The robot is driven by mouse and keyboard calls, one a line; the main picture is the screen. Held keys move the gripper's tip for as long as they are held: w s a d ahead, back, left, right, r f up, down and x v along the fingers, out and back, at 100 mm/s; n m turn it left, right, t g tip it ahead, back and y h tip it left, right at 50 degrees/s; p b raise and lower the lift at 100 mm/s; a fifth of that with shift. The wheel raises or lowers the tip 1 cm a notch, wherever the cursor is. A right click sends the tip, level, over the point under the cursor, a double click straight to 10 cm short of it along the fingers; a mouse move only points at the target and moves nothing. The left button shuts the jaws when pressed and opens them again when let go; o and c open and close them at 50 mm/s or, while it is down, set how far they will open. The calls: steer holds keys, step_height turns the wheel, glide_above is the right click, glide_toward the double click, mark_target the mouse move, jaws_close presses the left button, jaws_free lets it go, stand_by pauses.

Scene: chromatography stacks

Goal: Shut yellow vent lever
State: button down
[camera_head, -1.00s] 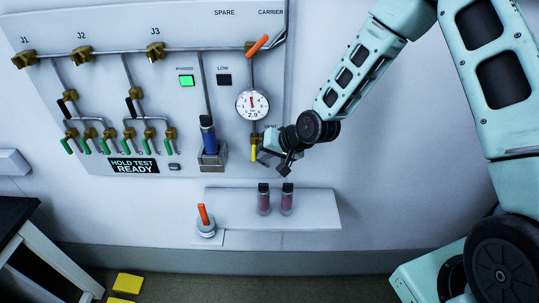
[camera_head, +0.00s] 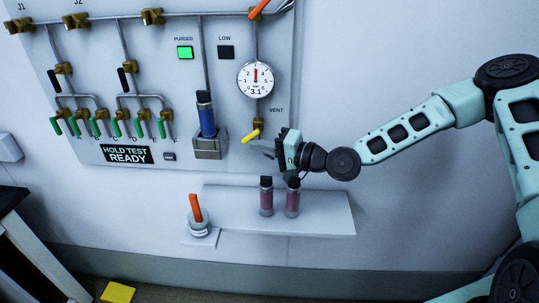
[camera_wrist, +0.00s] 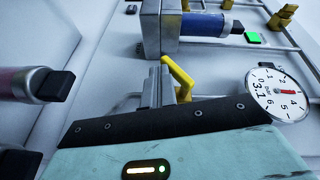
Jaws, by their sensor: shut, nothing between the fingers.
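The yellow vent lever (camera_head: 250,136) hangs off a brass valve (camera_head: 259,123) beneath the round gauge, next to the VENT label. It slants down to the left from the valve. My gripper (camera_head: 262,147) is shut and empty, coming in from the right with its fingertips just below and right of the lever. In the wrist view the bent yellow lever (camera_wrist: 178,76) shows right beside my grey fingers (camera_wrist: 160,86). I cannot tell whether they touch. The gauge (camera_head: 256,79) reads 3.1.
A blue cartridge (camera_head: 206,118) stands in a metal holder (camera_head: 209,146) left of the lever. Below my gripper, two dark-capped vials (camera_head: 266,197) stand on a white shelf (camera_head: 325,215). An orange-handled piece (camera_head: 196,210) is at the shelf's left. A green PURGED light (camera_head: 185,52) is lit.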

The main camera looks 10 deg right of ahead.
steer(key=t+y+b, duration=0.1)
steer(key=b, duration=0.2)
steer(key=a+f+m+t+y+b, duration=0.1)
steer(key=b, duration=0.2)
steer(key=shift+w+f+m, duration=0.15)
steer(key=shift+w+m, duration=0.05)
steer(key=shift+m, duration=0.1)
steer(key=a+r+m+t+y+b, duration=0.1)
steer(key=t+b, duration=0.1)
steer(key=b, duration=0.2)
steer(key=shift+w+y, duration=0.1)
steer(key=shift+y, duration=0.2)
steer(key=shift+r, duration=0.25)
